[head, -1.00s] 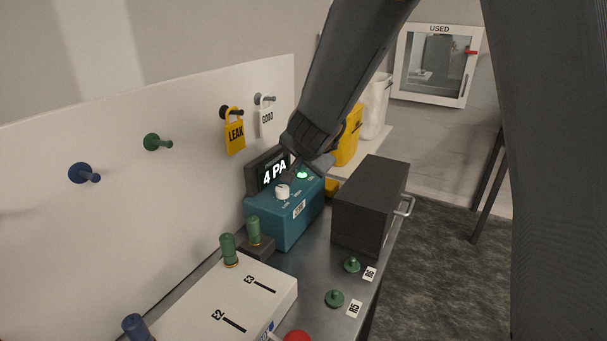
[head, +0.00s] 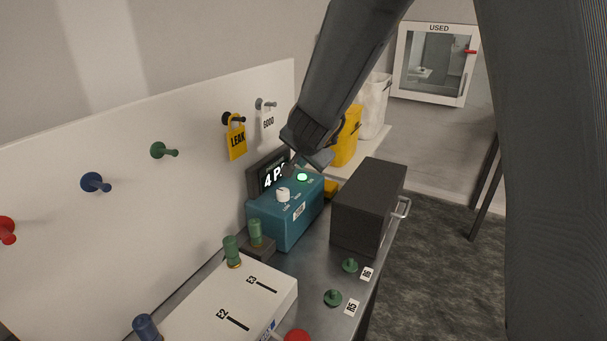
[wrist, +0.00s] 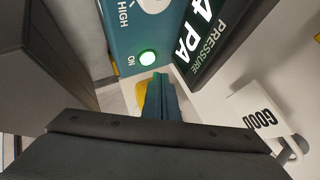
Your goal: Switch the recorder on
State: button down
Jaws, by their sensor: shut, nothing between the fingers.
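A teal box (head: 283,225) stands on the bench, with a white knob and a dark display (head: 268,178) reading 4 PA; no label reading "recorder" is legible. Its round button (head: 302,178) glows green. In the wrist view the lit button (wrist: 148,57) sits beside the word ON, and the display (wrist: 205,40) reads PRESSURE 4 PA. My gripper (wrist: 158,76) is shut and empty, its tips close to the lit button in that picture; whether they touch it cannot be told. In the head view my gripper (head: 290,170) is above the box, partly hiding the display.
A black box (head: 368,210) stands right of the teal box. A white block (head: 235,305) marked E2 and E3 is in front. Yellow LEAK (head: 237,138) and white GOOD (head: 268,124) tags hang on the wall panel. Green pegs (head: 350,265) stand by the bench's right edge.

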aim_at(303, 181)
notch_tip(303, 181, up, 4)
jog(key=p, duration=0.4)
dwell(0.5)
jog(key=s+d+f+n+g, duration=0.25)
jog(key=s+d, duration=0.25)
jog(key=s, duration=0.5)
jog(key=s+d+f+n+g, duration=0.1)
jog(key=s+d+n+g, duration=0.2)
jog(key=s, duration=0.6)
jog(key=s+d+f+n+g, duration=0.1)
jog(key=s+d+n, duration=0.2)
jog(key=s+d, duration=0.5)
notch_tip(303, 181, down, 9)
jog(key=s+a+g+b, duration=0.1)
jog(key=a+b, duration=0.1)
jog(key=b, duration=0.5)
jog(key=shift+s+a, duration=0.15)
jog(key=shift+s, duration=0.05)
